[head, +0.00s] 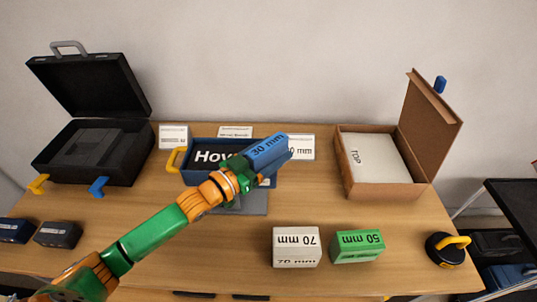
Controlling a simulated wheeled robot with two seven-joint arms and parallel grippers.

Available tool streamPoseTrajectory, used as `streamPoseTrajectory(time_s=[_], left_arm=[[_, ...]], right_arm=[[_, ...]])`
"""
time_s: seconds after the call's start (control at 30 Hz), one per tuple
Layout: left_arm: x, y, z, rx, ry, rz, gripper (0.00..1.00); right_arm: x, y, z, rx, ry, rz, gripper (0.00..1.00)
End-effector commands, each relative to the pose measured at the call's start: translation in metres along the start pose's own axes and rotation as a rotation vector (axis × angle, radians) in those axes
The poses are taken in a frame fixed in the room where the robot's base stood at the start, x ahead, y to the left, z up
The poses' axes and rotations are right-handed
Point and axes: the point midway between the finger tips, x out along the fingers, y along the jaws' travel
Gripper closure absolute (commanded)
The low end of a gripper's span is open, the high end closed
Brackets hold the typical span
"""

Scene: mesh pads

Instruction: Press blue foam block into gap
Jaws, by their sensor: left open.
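The blue foam block (266,150), marked "30 mm", is tilted over the right part of a dark blue box (205,182). The box holds a black item (212,156) with white lettering that starts "Hov". My left gripper (243,168) is open, with its fingers at the lower left end of the blue block. I cannot tell whether they touch it. The block and my arm cover the right part of the box, so the gap is hidden there. My right gripper is out of view.
A white "70 mm" block (297,247) and a green "50 mm" block (357,246) stand at the front. An open black case (88,150) is at left, an open cardboard box (385,190) at right. A grey pad (252,202) lies before the blue box.

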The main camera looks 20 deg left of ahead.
Motion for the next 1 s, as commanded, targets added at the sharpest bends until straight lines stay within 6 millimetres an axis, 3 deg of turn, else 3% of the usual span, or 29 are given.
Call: streamPoseTrajectory(time_s=[0.1, 0.3, 0.57, 0.87, 1.0], left_arm=[[0.010, 0.000, -0.001, 0.001, 0.000, 0.001, 0.28], [0.010, 0.001, 0.001, 0.001, -0.002, 0.001, 0.30], [0.010, 0.001, 0.000, 0.001, -0.001, 0.001, 1.00], [0.010, 0.001, -0.001, 0.001, -0.002, 0.001, 1.00], [0.010, 0.001, -0.012, 0.004, 0.001, 0.002, 1.00]], right_arm=[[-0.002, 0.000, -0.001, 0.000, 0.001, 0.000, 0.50], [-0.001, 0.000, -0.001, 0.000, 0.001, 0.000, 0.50], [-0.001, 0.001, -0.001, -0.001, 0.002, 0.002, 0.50], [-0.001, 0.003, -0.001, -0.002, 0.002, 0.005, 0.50], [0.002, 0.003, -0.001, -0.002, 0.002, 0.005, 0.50]])
